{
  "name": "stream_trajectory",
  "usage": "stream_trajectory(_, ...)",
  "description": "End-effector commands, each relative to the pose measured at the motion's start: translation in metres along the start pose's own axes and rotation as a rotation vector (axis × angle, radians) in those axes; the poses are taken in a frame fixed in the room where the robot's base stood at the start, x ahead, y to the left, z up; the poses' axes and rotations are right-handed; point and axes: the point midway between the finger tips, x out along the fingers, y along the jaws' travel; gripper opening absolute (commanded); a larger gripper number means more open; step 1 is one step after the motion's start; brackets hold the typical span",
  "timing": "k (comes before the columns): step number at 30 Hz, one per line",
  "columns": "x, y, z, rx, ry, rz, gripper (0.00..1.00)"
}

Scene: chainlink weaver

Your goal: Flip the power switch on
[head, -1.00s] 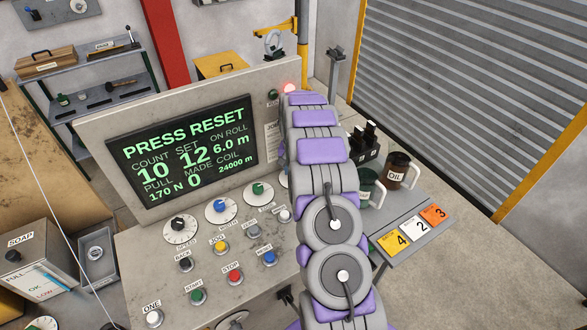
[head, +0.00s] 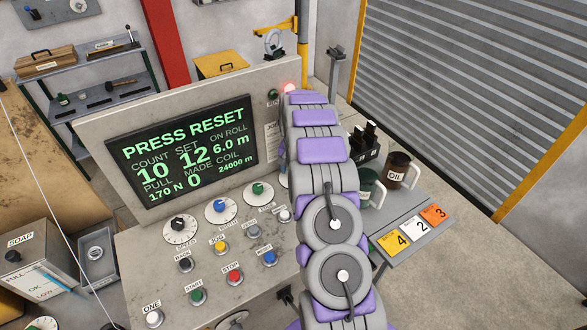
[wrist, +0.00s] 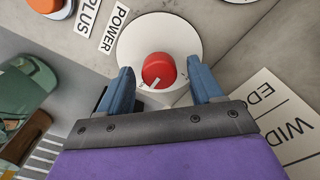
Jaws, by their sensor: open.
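The power switch (wrist: 158,69) is a red round knob with a white pointer mark, on a white disc labelled POWER, in the wrist view. The pointer mark aims toward the lower left of the picture. My gripper (wrist: 162,88) is open, with one blue finger on each side of the knob. I cannot tell whether the fingers touch the knob or how deep they reach. In the head view my arm hides the switch and the gripper.
The control panel (head: 180,262) carries several buttons and dials, and its screen (head: 183,151) reads PRESS RESET. An orange knob (wrist: 42,3) sits beside the PLUS label. Mugs, including one marked OIL (head: 397,171), stand right of my arm.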

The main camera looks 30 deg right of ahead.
Motion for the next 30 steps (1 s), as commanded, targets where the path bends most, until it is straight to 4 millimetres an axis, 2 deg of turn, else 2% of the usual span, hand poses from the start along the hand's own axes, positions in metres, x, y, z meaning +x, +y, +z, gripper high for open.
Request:
stream_trajectory(5,-0.008,0.0,0.0,0.0,0.001,0.0,0.65)
stream_trajectory(8,-0.022,0.0,-0.001,0.0,0.002,-0.001,0.65)
stream_trajectory(24,-0.138,-0.001,-0.003,0.0,0.004,-0.002,0.65)
stream_trajectory(30,-0.164,0.0,-0.003,0.0,0.001,-0.001,0.65)
